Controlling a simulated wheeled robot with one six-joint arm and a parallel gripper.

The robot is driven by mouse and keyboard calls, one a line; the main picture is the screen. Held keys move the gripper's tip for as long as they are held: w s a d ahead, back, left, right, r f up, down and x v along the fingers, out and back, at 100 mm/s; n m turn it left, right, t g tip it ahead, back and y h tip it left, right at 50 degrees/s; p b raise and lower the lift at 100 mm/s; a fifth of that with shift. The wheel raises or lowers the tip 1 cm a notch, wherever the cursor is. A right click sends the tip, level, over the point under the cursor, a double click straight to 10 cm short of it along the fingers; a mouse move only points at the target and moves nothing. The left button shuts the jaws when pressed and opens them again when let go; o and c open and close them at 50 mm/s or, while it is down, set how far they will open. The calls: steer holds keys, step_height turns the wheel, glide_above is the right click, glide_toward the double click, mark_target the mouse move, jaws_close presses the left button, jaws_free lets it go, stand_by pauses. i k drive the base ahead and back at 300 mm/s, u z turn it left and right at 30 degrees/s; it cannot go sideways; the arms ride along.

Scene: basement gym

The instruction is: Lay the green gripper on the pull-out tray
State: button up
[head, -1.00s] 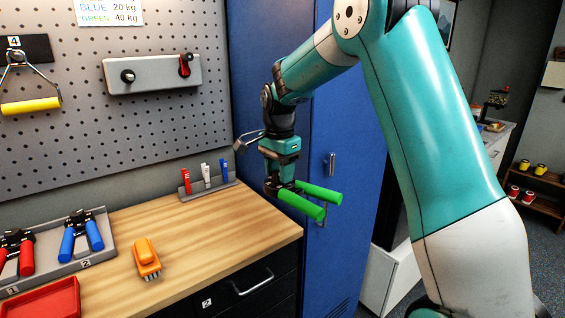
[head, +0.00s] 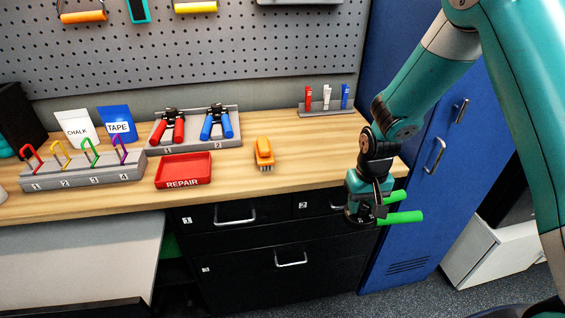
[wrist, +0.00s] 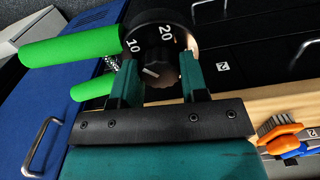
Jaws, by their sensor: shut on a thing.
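The green gripper, a hand grip with two green handles (head: 403,217) and a black numbered dial, is held in my gripper (head: 374,208). In the wrist view, my gripper (wrist: 160,78) is shut with its teal fingers on either side of the dial (wrist: 153,47). The green handles (wrist: 72,46) stick out to the left there. In the head view it hangs in front of the bench's right end, before the black drawers. A pale grey flat panel (head: 80,258) below the bench at left may be the pull-out tray; I cannot tell for sure.
The wooden bench (head: 300,170) carries a rack (head: 190,142) with red and blue grips, a red REPAIR tray (head: 183,170), an orange brush (head: 264,152) and a hook stand (head: 80,175). Black drawers (head: 250,240) are below. A blue locker (head: 425,170) stands at right.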

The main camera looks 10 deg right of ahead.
mark_target(60, 250)
steer(key=k, duration=0.45)
steer(key=u, duration=3.45)
steer(key=k, duration=2.3)
steer(key=z, duration=1.05)
steer(key=i, duration=1.9)
steer(key=z, duration=0.05)
